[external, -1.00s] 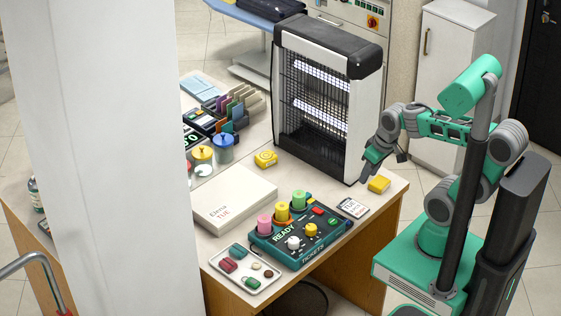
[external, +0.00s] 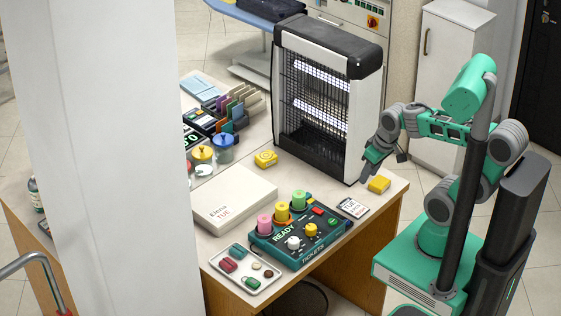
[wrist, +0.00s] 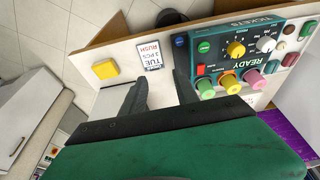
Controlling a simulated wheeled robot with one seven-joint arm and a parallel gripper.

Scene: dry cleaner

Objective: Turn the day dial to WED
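The dark teal ticket machine (external: 284,256), labelled TICKETS with a READY display, sits on the counter. It carries a yellow knob (external: 311,230) and a white knob (external: 293,243); in the wrist view the yellow knob (wrist: 235,48) and white knob (wrist: 266,44) stand side by side at upper right. Markings around them are too small to read, so I cannot tell which is the day dial or its setting. My gripper (external: 383,168) is above the counter's right end, away from the machine. In the wrist view its fingers (wrist: 160,78) are apart with nothing between them.
A card reading TUE, RUSH (wrist: 151,53) lies beside the machine. A yellow block (external: 379,184) is near my gripper. Pink, yellow and green rolls (external: 283,211) stand along the machine's back.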

